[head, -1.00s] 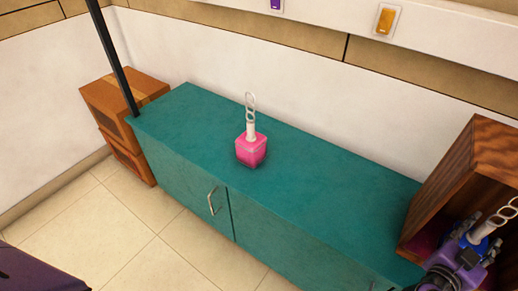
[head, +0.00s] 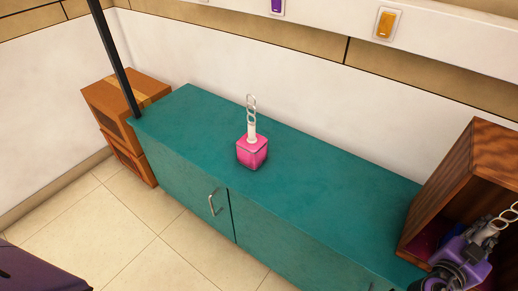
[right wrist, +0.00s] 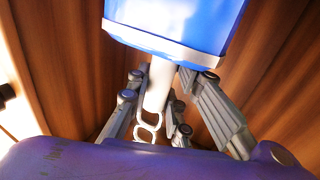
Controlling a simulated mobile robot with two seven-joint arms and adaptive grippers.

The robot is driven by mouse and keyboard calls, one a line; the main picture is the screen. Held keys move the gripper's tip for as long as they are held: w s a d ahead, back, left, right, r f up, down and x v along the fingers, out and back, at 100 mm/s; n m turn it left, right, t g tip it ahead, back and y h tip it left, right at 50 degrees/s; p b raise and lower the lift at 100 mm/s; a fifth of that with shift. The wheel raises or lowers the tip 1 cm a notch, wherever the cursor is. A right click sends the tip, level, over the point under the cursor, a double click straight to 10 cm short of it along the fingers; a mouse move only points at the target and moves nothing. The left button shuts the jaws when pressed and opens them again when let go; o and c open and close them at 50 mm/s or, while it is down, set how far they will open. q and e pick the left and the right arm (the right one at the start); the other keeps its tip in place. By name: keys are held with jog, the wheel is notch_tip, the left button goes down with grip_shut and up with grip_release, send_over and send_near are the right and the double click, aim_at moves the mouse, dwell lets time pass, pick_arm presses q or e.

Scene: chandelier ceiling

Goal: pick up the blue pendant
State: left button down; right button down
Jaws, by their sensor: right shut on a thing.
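The blue pendant (right wrist: 175,22) fills the top of the right wrist view, with a pale rim, a white stem and chain links. My right gripper (right wrist: 168,95) is shut on the white stem, with its grey fingers on both sides of it. In the head view, my right gripper (head: 482,240) is at the lower right, at the open front of a wooden box. There the white stem and chain links (head: 507,214) show above it, and the pendant's blue body is hidden. My left gripper is not in view.
The open wooden box (head: 437,190) stands on the right end of the teal cabinet (head: 320,187). A pink pendant (head: 252,152) with a white stem and chain stands upright mid-cabinet. Brown boxes (head: 125,100) are stacked at the left. The cabinet top between is clear.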

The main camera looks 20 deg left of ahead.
aim_at(492, 226)
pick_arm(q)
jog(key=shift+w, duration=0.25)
pick_arm(e)
jog(key=shift+r, duration=0.15)
